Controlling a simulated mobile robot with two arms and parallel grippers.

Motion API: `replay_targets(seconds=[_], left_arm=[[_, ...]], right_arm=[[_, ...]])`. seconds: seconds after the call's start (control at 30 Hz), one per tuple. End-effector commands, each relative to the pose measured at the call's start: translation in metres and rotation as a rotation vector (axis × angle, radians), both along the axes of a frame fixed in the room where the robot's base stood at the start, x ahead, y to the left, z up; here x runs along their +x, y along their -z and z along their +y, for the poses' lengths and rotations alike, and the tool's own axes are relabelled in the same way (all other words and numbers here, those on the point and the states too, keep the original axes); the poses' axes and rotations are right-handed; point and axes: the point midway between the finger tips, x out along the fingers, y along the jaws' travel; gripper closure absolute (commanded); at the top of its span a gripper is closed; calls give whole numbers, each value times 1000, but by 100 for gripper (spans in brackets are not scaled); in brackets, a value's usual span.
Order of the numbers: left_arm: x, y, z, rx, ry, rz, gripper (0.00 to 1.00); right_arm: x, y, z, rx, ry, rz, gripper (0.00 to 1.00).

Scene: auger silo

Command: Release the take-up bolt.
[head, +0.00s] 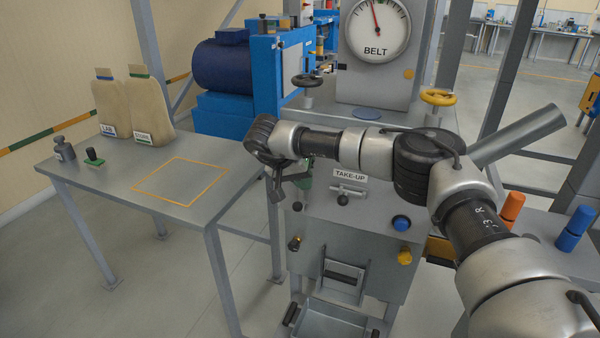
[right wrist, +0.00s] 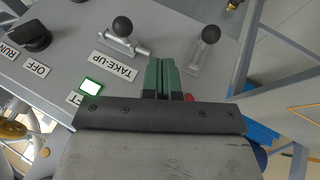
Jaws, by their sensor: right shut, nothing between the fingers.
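The take-up bolt (head: 347,190) is a small metal slide bolt with a black ball knob, just below the TAKE-UP label (head: 350,174) on the grey panel. In the right wrist view the bolt (right wrist: 121,44) lies crosswise at the top, its knob standing up. My right gripper (head: 306,180) reaches in from the right and points down at the panel, left of the label. In the right wrist view its green fingers (right wrist: 161,74) are together, empty, and apart from the bolt. My arm hides part of the panel. My left gripper is not in view.
A second ball-knobbed lever (right wrist: 207,35) in a slotted plate stands close to the fingers. A black OFF/RUN knob (right wrist: 30,37) and a blue button (head: 401,223) are also on the panel. The table (head: 105,190) at left holds two bags (head: 148,110). A gauge (head: 376,30) stands behind.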

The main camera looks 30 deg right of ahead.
Motion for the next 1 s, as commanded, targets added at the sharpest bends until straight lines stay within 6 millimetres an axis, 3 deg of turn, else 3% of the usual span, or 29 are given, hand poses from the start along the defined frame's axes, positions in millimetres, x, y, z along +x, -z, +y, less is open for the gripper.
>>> replay_targets(seconds=[0.23,0.5,1.0], left_arm=[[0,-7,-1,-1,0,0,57],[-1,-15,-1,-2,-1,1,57],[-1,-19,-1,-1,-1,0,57]], right_arm=[[-1,41,-31,0,2,0,100],[-22,45,-54,1,1,0,100],[-26,45,-59,1,1,-1,100]])
